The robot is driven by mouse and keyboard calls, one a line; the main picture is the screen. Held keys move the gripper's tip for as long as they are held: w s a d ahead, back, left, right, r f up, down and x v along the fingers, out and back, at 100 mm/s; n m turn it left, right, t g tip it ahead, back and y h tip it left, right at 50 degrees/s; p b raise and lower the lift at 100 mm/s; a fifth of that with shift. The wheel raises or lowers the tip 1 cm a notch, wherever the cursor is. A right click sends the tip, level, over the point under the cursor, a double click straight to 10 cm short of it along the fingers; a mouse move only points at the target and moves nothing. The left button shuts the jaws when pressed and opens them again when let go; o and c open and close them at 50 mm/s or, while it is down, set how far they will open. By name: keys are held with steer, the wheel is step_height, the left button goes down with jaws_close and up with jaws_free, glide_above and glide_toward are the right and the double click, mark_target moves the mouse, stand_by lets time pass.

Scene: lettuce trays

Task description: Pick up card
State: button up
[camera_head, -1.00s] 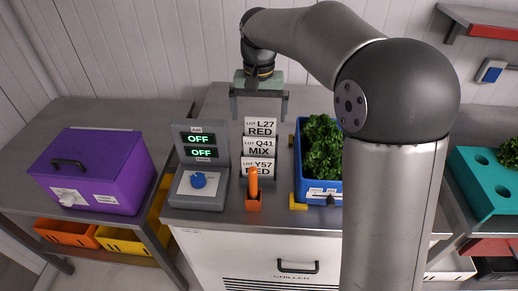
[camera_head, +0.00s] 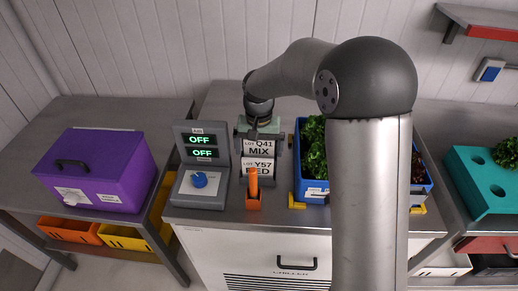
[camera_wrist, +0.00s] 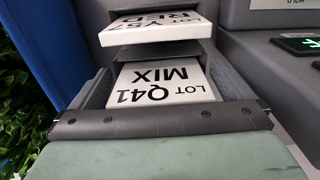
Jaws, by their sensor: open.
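A white card "LOT Q41 MIX" (camera_head: 258,149) stands in a stepped grey holder, above and behind a white card "LOT Y57 RED" (camera_head: 263,166). My gripper (camera_head: 263,137) is open over the top of the holder. It hides the place where the "LOT L27 RED" card showed earlier, and I cannot see that card. In the wrist view the Q41 card (camera_wrist: 165,83) lies ahead of the gripper's dark front bar, between its finger sides. The Y57 card (camera_wrist: 155,28) is farther off. I cannot tell whether a finger touches a card.
A grey control box (camera_head: 201,165) with two "OFF" displays and a blue knob stands close left of the holder. An orange upright holder (camera_head: 254,192) stands in front. A blue lettuce crate (camera_head: 312,194) is close on the right. A purple box (camera_head: 100,165) sits farther left.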

steer(key=c, duration=0.9)
step_height(320, 180, up, 13)
steer(key=shift+p, duration=0.5)
steer(key=shift+r+p, duration=1.2)
steer(key=shift+r, duration=0.3)
